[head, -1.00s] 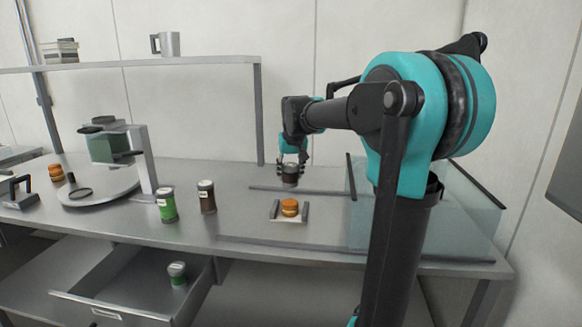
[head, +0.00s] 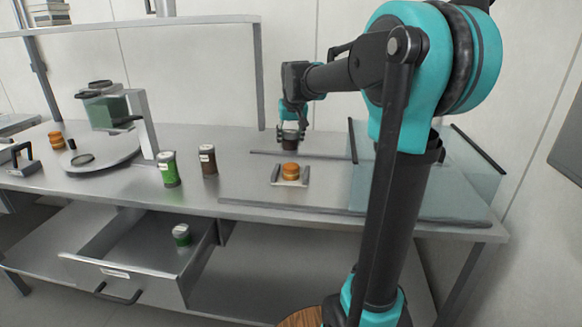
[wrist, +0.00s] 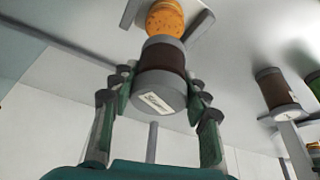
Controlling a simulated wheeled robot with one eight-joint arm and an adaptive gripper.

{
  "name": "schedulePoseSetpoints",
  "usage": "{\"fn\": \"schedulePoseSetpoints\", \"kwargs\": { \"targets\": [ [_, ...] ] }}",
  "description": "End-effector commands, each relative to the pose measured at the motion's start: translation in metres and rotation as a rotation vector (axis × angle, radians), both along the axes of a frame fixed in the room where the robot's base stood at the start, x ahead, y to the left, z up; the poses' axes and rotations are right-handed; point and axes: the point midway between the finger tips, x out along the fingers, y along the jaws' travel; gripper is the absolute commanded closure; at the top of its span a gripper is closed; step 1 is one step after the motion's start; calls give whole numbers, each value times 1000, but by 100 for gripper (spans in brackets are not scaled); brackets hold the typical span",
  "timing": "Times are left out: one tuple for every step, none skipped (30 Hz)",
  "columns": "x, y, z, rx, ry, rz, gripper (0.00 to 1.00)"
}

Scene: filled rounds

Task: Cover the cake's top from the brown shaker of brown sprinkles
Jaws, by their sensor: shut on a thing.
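My gripper (head: 290,124) is shut on a brown shaker (head: 289,142) with grey ends, held about upright above the worktop, beyond the cake. The wrist view, which looks upside down, shows this shaker (wrist: 163,68) between the fingers, with a pale label near one end. The small orange-brown cake (head: 291,171) sits on a grey tray (head: 276,180) with raised sides. In the wrist view the cake (wrist: 165,18) shows just past the shaker, partly hidden by it; a few darker specks show on it, and I cannot tell whether they are sprinkles.
A second brown shaker (head: 208,161) and a green shaker (head: 168,170) stand left of the tray. A turntable (head: 105,155) with a green machine is at left; a clear panel (head: 362,170) is at right.

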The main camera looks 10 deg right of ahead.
Motion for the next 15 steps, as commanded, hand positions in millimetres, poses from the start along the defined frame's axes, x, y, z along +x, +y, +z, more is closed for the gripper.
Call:
{"fn": "schedulePoseSetpoints", "kwargs": {
  "targets": [
    [0,2,0,0,0,1,86],
    [0,2,0,0,0,1,86],
    [0,3,0,0,0,1,86],
    [0,4,0,0,0,1,86],
    [0,5,0,0,0,1,86],
    [0,6,0,0,0,1,86],
    [0,6,0,0,0,1,86],
    [0,7,0,0,0,1,86],
    [0,7,0,0,0,1,86],
    [0,7,0,0,0,1,86],
    [0,7,0,0,0,1,86],
    [0,7,0,0,0,1,86],
    [0,7,0,0,0,1,86],
    [0,7,0,0,0,1,86],
    [0,7,0,0,0,0,86]
  ]
}}
